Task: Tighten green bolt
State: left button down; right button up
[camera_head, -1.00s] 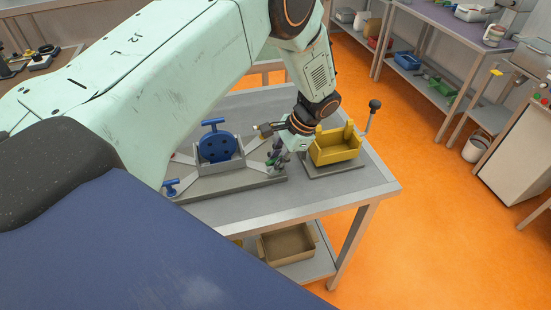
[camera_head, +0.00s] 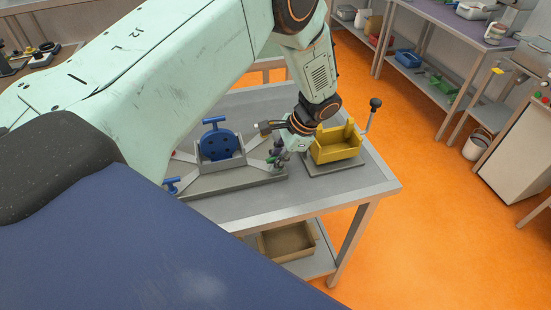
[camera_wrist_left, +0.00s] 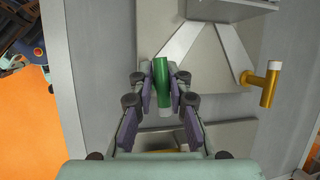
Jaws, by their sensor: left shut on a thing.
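The green bolt (camera_wrist_left: 160,75) stands between the fingers of my left gripper (camera_wrist_left: 161,88) in the left wrist view. The dark, purple-padded fingers close on it from both sides. Its lower end is hard to make out. In the head view my left gripper (camera_head: 277,158) reaches down at the right end of the grey fixture plate (camera_head: 235,182), and the bolt is mostly hidden there. My right gripper is not in view.
A blue wheel-like part (camera_head: 215,142) stands on the plate, with a blue T-shaped bolt (camera_head: 171,185) at its left corner. A yellow T-shaped bolt (camera_wrist_left: 268,88) shows in the wrist view. A yellow holder (camera_head: 336,148) and a black-knobbed lever (camera_head: 374,104) stand close right of my wrist.

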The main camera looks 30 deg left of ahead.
pick_arm(q)
jog(key=shift+w, duration=0.2)
jog(key=c, duration=1.3)
grip_release()
jog(key=shift+d, duration=0.1)
jog(key=shift+s, duration=0.1)
jog(key=v, duration=1.2)
